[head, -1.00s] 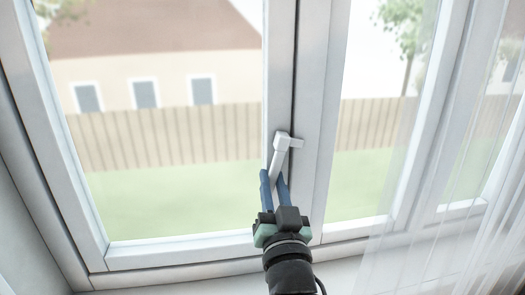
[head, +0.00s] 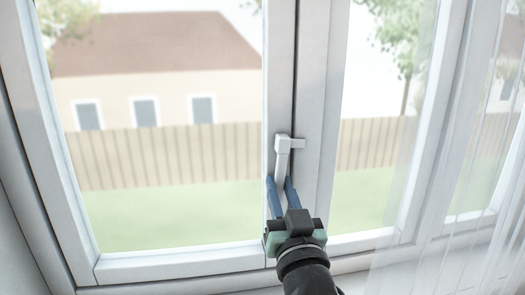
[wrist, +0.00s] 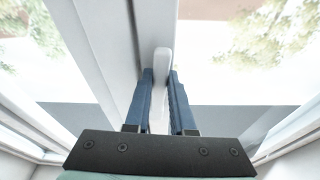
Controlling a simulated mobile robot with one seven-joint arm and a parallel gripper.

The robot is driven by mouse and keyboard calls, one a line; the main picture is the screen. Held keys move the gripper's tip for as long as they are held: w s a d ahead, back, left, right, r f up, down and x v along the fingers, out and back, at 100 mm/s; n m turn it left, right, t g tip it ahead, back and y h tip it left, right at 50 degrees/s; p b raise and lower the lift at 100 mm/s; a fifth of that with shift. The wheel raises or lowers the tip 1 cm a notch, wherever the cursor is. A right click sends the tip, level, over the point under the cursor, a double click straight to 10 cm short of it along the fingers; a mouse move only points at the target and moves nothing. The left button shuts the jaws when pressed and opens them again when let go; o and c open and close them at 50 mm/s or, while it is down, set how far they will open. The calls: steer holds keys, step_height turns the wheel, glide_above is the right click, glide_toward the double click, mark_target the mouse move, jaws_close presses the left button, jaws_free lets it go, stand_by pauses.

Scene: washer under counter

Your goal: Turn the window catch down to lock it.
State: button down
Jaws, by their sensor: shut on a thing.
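The window catch (head: 283,160) is a white handle on the frame between two panes. Its lever points almost straight down from its pivot, and a short tongue reaches right over the neighbouring frame. My gripper (head: 279,184) has its blue fingers on either side of the lever's lower part and is shut on it. In the wrist view, the white lever (wrist: 161,85) stands between the two blue fingers of my gripper (wrist: 160,98). The lever's lower end is partly hidden by the fingers in the head view.
The left pane (head: 165,215) and the right pane (head: 365,190) flank the catch. A sheer white curtain (head: 445,200) hangs at the right, apart from my gripper. The bottom frame rail (head: 180,263) runs below my gripper.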

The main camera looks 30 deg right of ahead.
steer(key=shift+s+d+b, duration=0.2)
steer(key=shift+d+b, duration=0.1)
steer(key=shift+b, duration=0.25)
steer(key=shift+d+n, duration=0.1)
steer(key=shift+n, duration=0.2)
steer(key=shift+s+d+n+b, duration=0.15)
steer(key=shift+n+b, duration=0.25)
steer(key=shift+b, duration=0.4)
steer(key=shift+r, duration=0.1)
steer(key=c, duration=0.6)
jaws_free()
steer(key=shift+s+r, duration=0.1)
steer(key=shift+s, duration=0.15)
steer(key=o, duration=0.6)
steer(key=shift+w, duration=0.25)
steer(key=shift+a, duration=0.2)
